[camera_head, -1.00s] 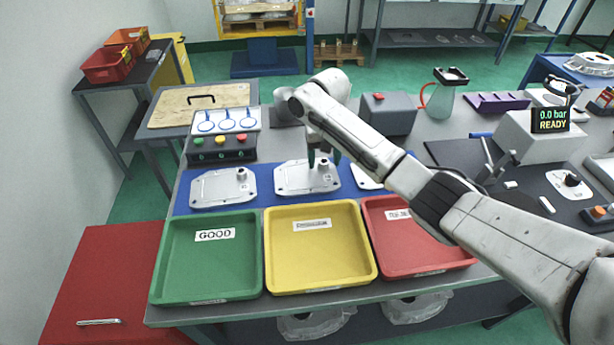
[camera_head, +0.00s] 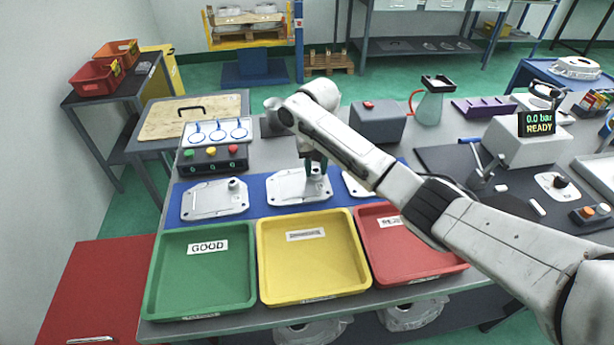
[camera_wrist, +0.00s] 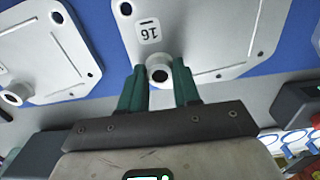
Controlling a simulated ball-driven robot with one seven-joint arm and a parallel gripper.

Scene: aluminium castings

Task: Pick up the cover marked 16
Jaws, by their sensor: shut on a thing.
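The cover marked 16 (camera_wrist: 215,32) is a pale metal plate with a round boss, seen upside down in the wrist view. In the head view the same cover (camera_head: 290,190) is the middle one on the blue mat (camera_head: 262,208). My gripper (camera_wrist: 160,85) has its green fingers on either side of the boss and is shut on it. In the head view my gripper (camera_head: 316,166) is at the cover's back right, partly hidden by my arm. Whether the cover is clear of the mat I cannot tell.
A second cover (camera_head: 212,202) lies to the left and a third (camera_head: 355,186) to the right, partly behind my arm. Green (camera_head: 160,262), yellow (camera_head: 268,262) and red (camera_head: 366,240) trays stand in front. A button box (camera_head: 212,160) is behind the left cover.

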